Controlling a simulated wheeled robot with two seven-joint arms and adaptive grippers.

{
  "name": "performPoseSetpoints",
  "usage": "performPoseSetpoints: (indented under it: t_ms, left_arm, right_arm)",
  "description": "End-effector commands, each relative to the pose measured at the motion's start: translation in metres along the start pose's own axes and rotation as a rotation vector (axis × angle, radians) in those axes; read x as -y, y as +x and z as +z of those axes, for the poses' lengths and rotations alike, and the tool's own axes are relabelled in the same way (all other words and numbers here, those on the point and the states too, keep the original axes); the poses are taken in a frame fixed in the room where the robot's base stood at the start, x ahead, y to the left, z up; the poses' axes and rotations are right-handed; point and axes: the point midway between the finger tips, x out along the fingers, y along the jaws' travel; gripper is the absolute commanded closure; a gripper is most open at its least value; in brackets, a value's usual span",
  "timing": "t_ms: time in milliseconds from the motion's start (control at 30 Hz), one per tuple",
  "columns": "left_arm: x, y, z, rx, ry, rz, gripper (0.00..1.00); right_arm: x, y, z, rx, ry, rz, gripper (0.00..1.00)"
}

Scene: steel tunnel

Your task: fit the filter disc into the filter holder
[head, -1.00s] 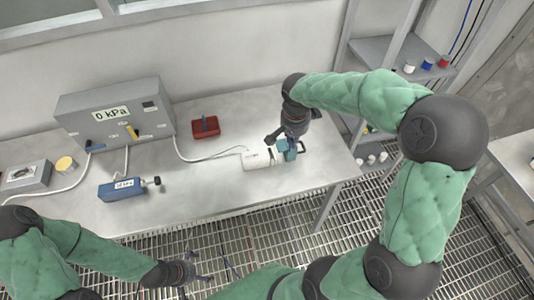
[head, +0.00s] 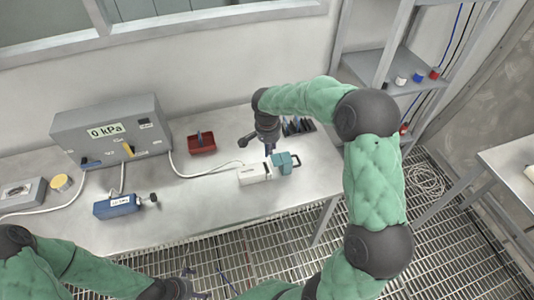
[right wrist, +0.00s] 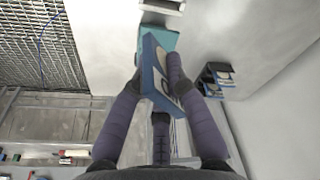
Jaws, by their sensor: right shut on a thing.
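The filter holder (head: 254,174) is a white block with a teal part (head: 285,163) at its right end, on the steel bench. My right gripper (head: 269,151) is just above and behind the holder. In the right wrist view its fingers are shut on a flat blue-edged slab with a pale face, which I take to be the filter disc (right wrist: 160,75). The slab overlaps the teal part (right wrist: 160,38) in that view; I cannot tell whether they touch. My left gripper (head: 192,286) is low at the bottom edge, its fingers apart and empty.
A dark rack with several upright slabs (head: 298,126) stands behind the holder. A red block (head: 201,143), a grey box reading 0 kPa (head: 105,127) and a blue device (head: 117,207) with a dark knob are to the left. Hoses cross the bench. Bare bench lies in front of the holder.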

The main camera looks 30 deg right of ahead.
Motion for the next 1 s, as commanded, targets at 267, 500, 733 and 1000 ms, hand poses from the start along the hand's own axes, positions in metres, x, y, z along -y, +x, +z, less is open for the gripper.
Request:
performPoseSetpoints:
  t_ms: [267,500,733,1000]
  left_arm:
    - [0.001,0.001,0.0,0.0,0.0,0.0,0.0]
    - [0.002,0.005,0.0,0.0,0.0,0.0,0.0]
    - [0.002,0.004,0.0,0.0,0.0,0.0,0.0]
    - [0.004,0.011,-0.001,0.0,0.0,0.0,0.0]
  right_arm:
    - [0.013,0.016,0.001,0.0,-0.002,0.001,1.0]
    - [0.014,0.045,0.006,0.001,-0.002,0.002,1.0]
    - [0.014,0.047,0.005,-0.001,-0.001,0.0,1.0]
    - [0.014,0.053,0.006,0.0,-0.001,0.0,1.0]
